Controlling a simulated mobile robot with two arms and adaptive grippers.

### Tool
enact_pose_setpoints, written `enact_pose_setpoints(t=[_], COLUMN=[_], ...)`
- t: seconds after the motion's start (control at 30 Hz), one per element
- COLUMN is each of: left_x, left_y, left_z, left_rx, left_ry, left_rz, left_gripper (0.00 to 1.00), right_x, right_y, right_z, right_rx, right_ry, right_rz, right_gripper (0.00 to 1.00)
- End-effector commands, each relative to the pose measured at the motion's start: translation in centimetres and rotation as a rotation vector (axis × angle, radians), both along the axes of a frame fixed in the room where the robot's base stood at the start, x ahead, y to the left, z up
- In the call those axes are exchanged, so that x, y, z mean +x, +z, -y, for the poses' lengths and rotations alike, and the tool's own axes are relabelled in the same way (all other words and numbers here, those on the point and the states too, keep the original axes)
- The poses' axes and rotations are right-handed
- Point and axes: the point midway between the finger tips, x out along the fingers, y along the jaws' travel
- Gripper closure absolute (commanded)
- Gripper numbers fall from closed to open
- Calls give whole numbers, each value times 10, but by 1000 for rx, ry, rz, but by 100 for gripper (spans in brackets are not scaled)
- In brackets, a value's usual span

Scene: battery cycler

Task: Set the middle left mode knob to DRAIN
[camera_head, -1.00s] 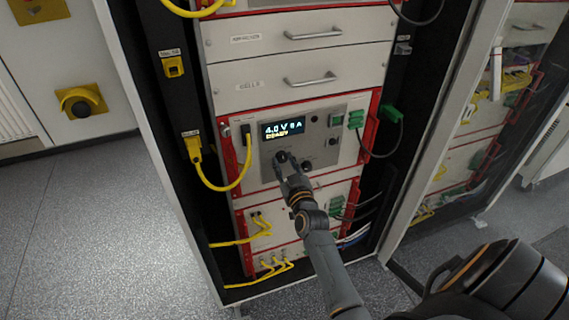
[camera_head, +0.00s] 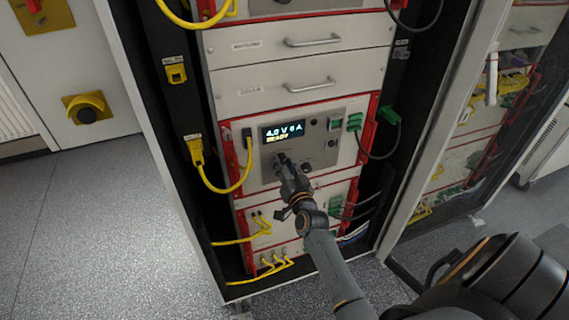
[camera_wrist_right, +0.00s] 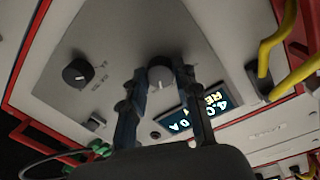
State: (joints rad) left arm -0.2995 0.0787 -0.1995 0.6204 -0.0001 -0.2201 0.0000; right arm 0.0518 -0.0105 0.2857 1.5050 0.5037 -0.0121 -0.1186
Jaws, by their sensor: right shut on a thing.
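The mode knob (camera_wrist_right: 160,72), dark and round with a pale pointer line, sits between the fingers of my right gripper (camera_wrist_right: 162,92) in the right wrist view. The gripper is shut on it, with a finger on either side. In the head view the right gripper (camera_head: 281,158) reaches the panel just below the lit display (camera_head: 283,131), hiding most of the knob. The display reads 4.0 V 6 A, with READY below. The knob's position labels cannot be read. My left gripper is not in view.
A second dark knob (camera_wrist_right: 76,73) is beside the held one in the wrist view. A yellow cable (camera_head: 222,190) loops left of the panel, and a dark cable hangs from a green plug (camera_head: 389,116) at right. Drawers with handles (camera_head: 310,85) are above.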

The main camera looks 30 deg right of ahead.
Motion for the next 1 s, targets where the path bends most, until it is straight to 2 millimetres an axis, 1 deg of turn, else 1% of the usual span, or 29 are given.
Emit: enact_pose_setpoints(t=[0.1, 0.3, 0.77, 0.8, 0.87, 0.9, 1.0], left_x=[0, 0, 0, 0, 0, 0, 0], left_y=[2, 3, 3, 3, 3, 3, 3], left_z=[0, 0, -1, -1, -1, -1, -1], left_rx=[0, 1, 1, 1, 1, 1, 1], left_ry=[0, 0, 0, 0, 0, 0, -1], left_rz=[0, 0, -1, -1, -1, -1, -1], left_gripper=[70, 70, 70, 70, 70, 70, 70], right_x=[0, 0, 0, 0, 0, 0, 0], right_y=[1, 1, 0, 0, 0, 0, 0], right_z=[0, 0, 0, 0, 0, 0, 0], right_rx=[49, 94, 106, 107, 106, 106, 105], right_ry=[1, 0, 0, 0, 0, 0, 0], right_rz=[11, 22, 26, 26, 26, 26, 26], right_gripper=[100, 100, 100, 62, 50, 47, 47])
